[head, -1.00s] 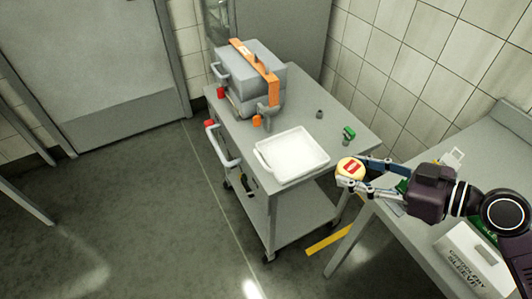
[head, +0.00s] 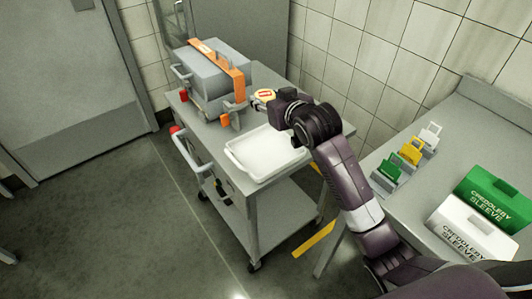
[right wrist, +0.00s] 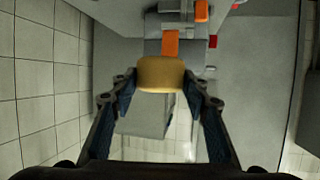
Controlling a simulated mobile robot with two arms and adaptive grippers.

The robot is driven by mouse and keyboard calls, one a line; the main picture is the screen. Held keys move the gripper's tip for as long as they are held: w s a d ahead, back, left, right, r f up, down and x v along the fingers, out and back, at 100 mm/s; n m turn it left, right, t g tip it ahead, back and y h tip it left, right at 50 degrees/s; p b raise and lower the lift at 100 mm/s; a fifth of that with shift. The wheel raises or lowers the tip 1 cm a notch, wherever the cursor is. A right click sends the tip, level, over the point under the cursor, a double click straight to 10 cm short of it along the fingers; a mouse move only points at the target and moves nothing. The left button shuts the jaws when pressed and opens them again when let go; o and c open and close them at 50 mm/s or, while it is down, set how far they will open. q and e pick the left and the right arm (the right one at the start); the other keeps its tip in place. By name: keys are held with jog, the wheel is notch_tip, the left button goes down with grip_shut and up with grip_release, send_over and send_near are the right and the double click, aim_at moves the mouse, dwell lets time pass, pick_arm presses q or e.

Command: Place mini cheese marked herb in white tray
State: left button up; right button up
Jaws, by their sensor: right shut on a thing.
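My right gripper (head: 264,97) is shut on a small round yellow cheese (head: 265,93) with a red-and-cream label on top; the label's words are too small to read. In the right wrist view the cheese (right wrist: 160,74) sits between the two fingertips (right wrist: 158,82). The white tray (head: 266,156) lies empty on the grey cart, its right edge partly behind my arm. The gripper and cheese are above the cart, beyond the tray's far side in the picture, apart from the tray. My left gripper is not in view.
A grey machine with an orange strap (head: 218,55) stands on the cart (head: 250,190), close to the gripper's left. At the right, a counter holds green and white sleeve boxes (head: 495,196) and several small coloured holders (head: 410,153).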

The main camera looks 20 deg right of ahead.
aim_at(267, 155)
notch_tip(267, 155, down, 19)
jog(key=shift+f, duration=0.15)
dwell(0.4)
jog(key=o, duration=1.2)
jog(key=v, duration=1.2)
jog(key=shift+d, duration=0.15)
